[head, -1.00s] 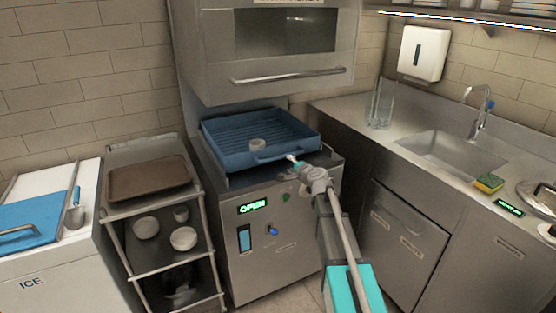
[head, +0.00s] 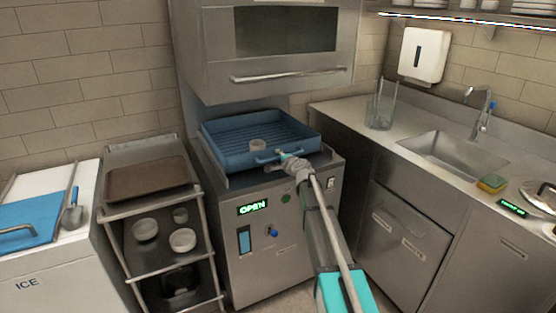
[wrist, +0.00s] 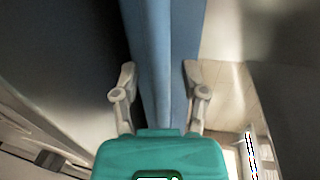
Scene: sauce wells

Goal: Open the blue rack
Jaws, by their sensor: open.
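A gap shows beside the fingers, and I cannot tell whether either finger touches the blue part.
The machine's front panel (head: 262,240) shows a green OPEN sign. A cart with a brown tray (head: 147,178) and several bowls stands to the left, beside the ice bin (head: 40,270). A counter with a sink (head: 452,155) is on the right.

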